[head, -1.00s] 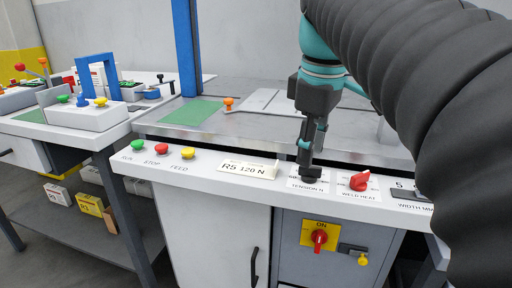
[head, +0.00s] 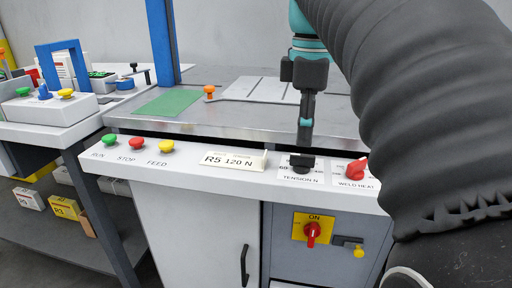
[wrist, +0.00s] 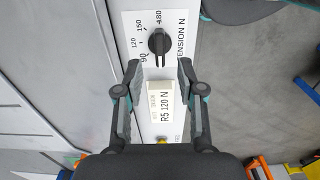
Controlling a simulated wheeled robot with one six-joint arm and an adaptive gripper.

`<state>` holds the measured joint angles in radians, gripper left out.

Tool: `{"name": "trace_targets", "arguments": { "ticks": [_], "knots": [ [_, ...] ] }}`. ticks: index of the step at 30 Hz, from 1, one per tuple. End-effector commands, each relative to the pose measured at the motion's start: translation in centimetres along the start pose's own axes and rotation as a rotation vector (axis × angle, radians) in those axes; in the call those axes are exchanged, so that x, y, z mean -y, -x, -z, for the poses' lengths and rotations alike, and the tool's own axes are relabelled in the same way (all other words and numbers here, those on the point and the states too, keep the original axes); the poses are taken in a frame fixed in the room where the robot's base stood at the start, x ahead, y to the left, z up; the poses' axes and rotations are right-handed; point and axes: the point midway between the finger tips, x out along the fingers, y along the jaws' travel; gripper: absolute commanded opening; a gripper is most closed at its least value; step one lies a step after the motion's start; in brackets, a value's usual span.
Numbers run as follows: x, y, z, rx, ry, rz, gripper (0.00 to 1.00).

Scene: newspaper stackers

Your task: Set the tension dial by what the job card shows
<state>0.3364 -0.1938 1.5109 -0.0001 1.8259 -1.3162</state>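The job card (head: 233,160) is a cream plate on the sloped panel reading "R5 120 N"; it also shows in the wrist view (wrist: 161,103). The tension dial (wrist: 159,42) is a black knob on a white plate marked 90, 120, 150 and 180. I cannot tell which mark it points to. My gripper (wrist: 160,70) is open, its fingers apart with nothing visible between the tips. The dial lies just beyond the fingertips in the wrist view. In the head view my gripper (head: 304,152) points down over the dial and partly hides its plate.
A red weld heat knob (head: 357,168) sits right of the tension plate. Green (head: 109,140), red (head: 137,143) and yellow (head: 166,146) buttons lie left of the card. A red switch (head: 312,234) is on the cabinet below. The metal table (head: 240,117) lies behind.

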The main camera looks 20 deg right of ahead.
Motion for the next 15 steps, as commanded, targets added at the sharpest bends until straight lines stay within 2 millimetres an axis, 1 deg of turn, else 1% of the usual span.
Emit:
{"name": "trace_targets", "arguments": {
  "ticks": [1, 6, 10, 15],
  "knots": [
    [0.1, -1.2, 0.0, 0.000, -0.001, 0.001, 0.39],
    [0.0, -3.6, -0.1, 0.000, -0.002, 0.001, 0.39],
    [0.0, -4.8, -0.1, 0.000, -0.003, 0.000, 0.39],
    [0.0, -5.3, -0.1, 0.000, -0.003, -0.002, 0.39]
  ]
}}
